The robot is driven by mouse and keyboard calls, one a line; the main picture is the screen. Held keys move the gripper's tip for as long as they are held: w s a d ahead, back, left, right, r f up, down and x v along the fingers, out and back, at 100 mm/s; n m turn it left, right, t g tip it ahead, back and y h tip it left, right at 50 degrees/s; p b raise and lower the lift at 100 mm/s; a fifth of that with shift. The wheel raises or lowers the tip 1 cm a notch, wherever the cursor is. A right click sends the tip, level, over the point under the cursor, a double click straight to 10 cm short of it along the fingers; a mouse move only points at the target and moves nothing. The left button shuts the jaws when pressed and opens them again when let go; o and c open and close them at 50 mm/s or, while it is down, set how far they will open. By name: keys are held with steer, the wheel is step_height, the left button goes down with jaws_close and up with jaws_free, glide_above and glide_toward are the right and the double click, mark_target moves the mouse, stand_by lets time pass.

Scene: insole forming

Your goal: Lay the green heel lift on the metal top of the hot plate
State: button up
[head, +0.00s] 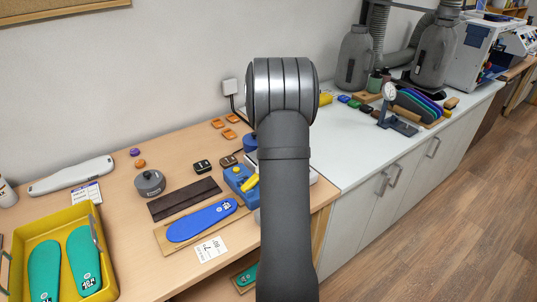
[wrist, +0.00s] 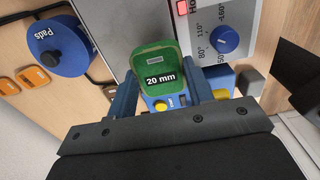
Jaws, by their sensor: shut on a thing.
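The green heel lift (wrist: 155,72), labelled "20 mm", is between the two blue fingers of my gripper (wrist: 160,92) in the wrist view; the gripper is shut on it. Behind the lift lies the grey metal top (wrist: 112,20) of the hot plate. The hot plate's white control panel (wrist: 258,50), with a blue dial (wrist: 225,40) and a red light, is to the right of the lift. I cannot tell whether the lift touches the metal. In the head view my arm hides the gripper, the lift and most of the hot plate.
A blue round "Pads" container (wrist: 56,48) and orange pieces (wrist: 33,76) are at left. In the head view, a blue insole (head: 200,221) and yellow tray (head: 103,285) lie on the wooden bench.

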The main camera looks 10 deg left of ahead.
steer(key=shift+f, duration=2)
steer(key=shift+f, duration=0.1)
steer(key=o, duration=0.9)
steer(key=shift+o, duration=0.2)
step_height(320, 180, up, 12)
steer(key=shift+r, duration=0.15)
step_height(320, 180, down, 12)
steer(key=shift+r, duration=1.65)
